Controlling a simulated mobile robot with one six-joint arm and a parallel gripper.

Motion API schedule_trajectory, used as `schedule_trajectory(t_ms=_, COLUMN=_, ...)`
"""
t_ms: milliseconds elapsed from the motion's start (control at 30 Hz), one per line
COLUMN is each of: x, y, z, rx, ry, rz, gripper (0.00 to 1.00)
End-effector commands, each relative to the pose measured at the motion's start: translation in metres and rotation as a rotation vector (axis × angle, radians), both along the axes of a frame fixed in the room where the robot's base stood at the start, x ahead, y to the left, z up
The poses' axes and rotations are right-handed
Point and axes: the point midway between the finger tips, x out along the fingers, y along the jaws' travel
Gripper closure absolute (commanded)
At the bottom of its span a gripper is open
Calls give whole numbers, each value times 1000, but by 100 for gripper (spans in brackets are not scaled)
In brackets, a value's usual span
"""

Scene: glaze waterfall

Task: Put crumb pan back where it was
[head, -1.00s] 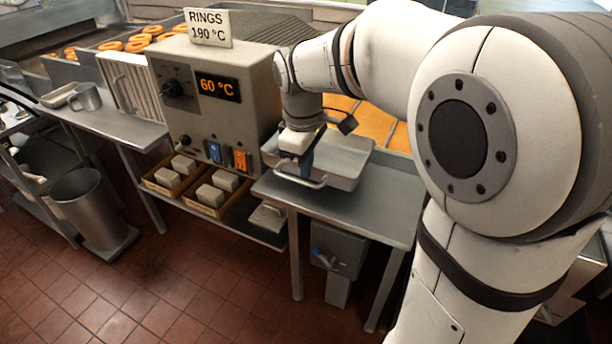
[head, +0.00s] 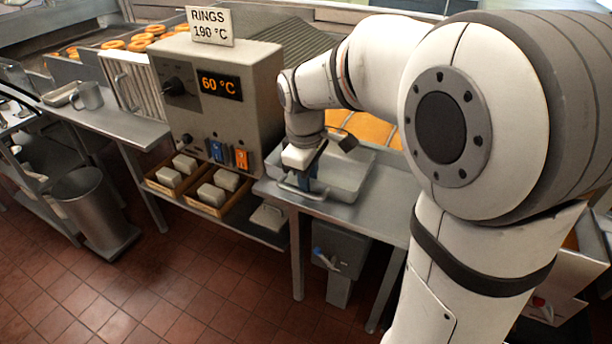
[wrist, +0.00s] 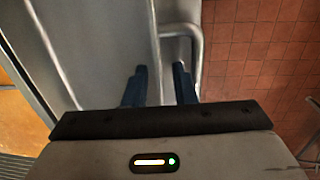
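The crumb pan (head: 349,177) is a shallow grey metal tray lying on the steel side table, right of the control box. Its looped bar handle (head: 296,193) faces the front. My gripper (head: 309,183) is down at the handle side of the pan. In the wrist view, my gripper (wrist: 159,72) has its two blue fingers apart, one on each side of the pan's rim (wrist: 154,45). The right finger is inside the loop of the handle (wrist: 197,50). A gap shows between the fingers and the rim. The fingertips' depth is hard to tell.
The control box (head: 222,125) stands close left of the pan. The side table (head: 388,218) has bare room at front right. Boxes of grey blocks (head: 212,190) sit on the shelf below. A bin (head: 85,205) stands at left on the tiled floor.

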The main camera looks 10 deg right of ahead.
Motion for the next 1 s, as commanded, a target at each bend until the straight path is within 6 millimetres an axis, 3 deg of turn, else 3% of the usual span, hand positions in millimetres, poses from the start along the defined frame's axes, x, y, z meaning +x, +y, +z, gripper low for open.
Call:
schedule_trajectory(t_ms=267, x=0, y=0, z=10, rx=1, ry=-3, rz=-1, gripper=76)
schedule_trajectory(t_ms=700, x=-6, y=5, z=97, rx=1, ry=-4, rz=-2, gripper=76)
schedule_trajectory(t_ms=900, x=-8, y=6, z=119, rx=0, ry=-2, rz=-3, gripper=76)
schedule_trajectory(t_ms=1000, x=-16, y=1, z=119, rx=7, ry=-9, rz=-43, gripper=76)
